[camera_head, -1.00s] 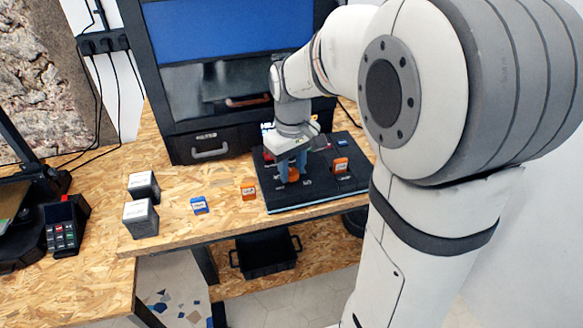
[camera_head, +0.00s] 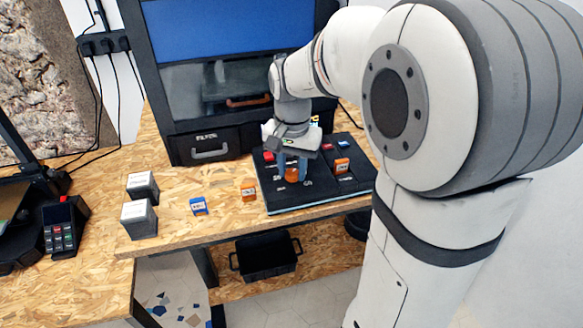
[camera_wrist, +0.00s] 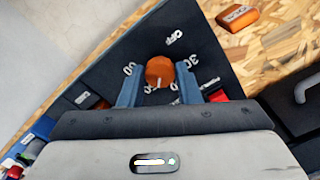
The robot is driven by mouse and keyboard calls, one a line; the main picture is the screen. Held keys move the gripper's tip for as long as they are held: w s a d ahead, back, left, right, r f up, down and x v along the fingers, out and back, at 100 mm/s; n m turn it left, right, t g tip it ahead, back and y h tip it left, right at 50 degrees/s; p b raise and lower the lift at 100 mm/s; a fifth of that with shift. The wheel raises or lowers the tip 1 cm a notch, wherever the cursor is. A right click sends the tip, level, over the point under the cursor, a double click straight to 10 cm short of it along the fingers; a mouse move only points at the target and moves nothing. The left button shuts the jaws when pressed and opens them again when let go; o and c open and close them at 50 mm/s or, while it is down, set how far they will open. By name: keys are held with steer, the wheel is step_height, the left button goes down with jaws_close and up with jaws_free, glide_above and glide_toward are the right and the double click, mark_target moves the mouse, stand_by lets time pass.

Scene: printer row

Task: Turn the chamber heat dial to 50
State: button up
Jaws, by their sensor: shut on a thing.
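The chamber heat dial is an orange round knob (camera_head: 291,174) on a black control panel (camera_head: 325,192). In the wrist view the orange dial (camera_wrist: 160,71) sits between the blue fingers of my gripper (camera_wrist: 158,82), which is shut on it. A short white mark on the dial points toward the bottom of the wrist picture, toward my gripper's body. The printed OFF label (camera_wrist: 173,37) and a 30 label (camera_wrist: 191,61) show around it. Another number at its left is partly hard to read, and labels under my gripper are hidden. In the head view my gripper (camera_head: 292,167) reaches down onto the dial.
An orange block (camera_head: 341,165) and a red piece (camera_head: 268,156) sit on the panel near my gripper. A printer with a dark drawer (camera_head: 210,147) stands behind. A blue-white block (camera_head: 199,206), an orange block (camera_head: 248,194) and grey cubes (camera_head: 139,218) are on the table at left.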

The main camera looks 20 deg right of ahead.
mark_target(292, 173)
steer(key=shift+m, duration=1.6)
steer(key=o, duration=1)
steer(key=shift+c, duration=0.2)
step_height(292, 173, up, 8)
steer(key=shift+f+b, duration=0.1)
steer(key=shift+b, duration=0.2)
steer(key=s+f+n+t, duration=0.1)
steer(key=s+f+n, duration=0.2)
steer(key=s+n, duration=0.2)
steer(key=s+f+n+t, duration=0.2)
steer(key=s+f+n, duration=0.2)
steer(key=s, duration=0.6)
steer(key=shift+f+n, duration=0.2)
steer(key=shift+n, duration=0.2)
